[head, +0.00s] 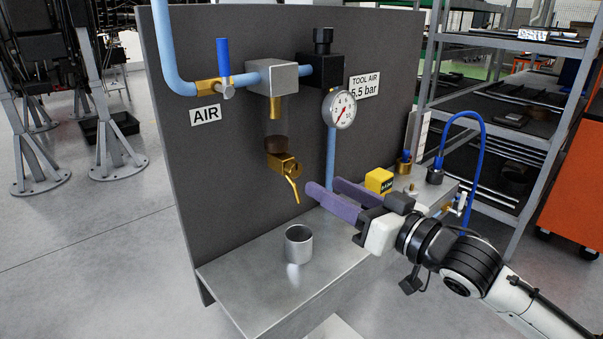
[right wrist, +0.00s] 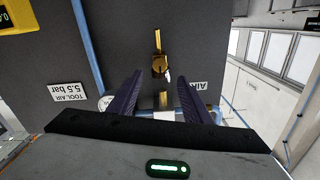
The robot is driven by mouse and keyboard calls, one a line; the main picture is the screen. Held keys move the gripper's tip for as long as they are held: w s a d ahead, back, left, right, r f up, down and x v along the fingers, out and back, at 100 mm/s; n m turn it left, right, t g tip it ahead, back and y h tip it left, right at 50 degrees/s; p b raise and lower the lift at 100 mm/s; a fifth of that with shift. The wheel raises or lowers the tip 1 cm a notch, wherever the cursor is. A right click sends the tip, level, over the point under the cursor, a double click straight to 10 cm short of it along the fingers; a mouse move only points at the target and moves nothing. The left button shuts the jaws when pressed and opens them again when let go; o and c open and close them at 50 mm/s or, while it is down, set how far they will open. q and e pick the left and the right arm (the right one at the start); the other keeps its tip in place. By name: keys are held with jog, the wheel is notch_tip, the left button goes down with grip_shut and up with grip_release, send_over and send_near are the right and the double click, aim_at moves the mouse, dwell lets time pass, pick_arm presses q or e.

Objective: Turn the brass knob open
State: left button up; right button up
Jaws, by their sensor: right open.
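The brass knob (head: 283,163) is on a brass drain fitting under the dark-bottomed bowl on the grey panel. A thin brass spout (head: 293,189) slants down from it. In the right wrist view, which is upside down, the brass fitting (right wrist: 160,66) lies ahead, lined up with the gap between the fingers. My right gripper (head: 322,188) has purple fingers, open and empty, to the right of the spout and slightly lower than the knob. The fingers look apart from the brass. My left gripper is not in view.
A metal cup (head: 299,245) stands on the steel shelf (head: 250,293) below the spout. A gauge (head: 339,109), blue pipe and blue-handled valve (head: 223,68) are on the panel. A yellow block (head: 379,181) and a blue hose (head: 472,118) are beside my right gripper.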

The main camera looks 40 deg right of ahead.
aim_at(296, 170)
jog(key=w, duration=0.8)
jog(key=shift+w+a+p, duration=0.3)
jog(key=shift+w+p, duration=0.05)
jog(key=shift+w, duration=0.05)
jog(key=c, duration=1.1)
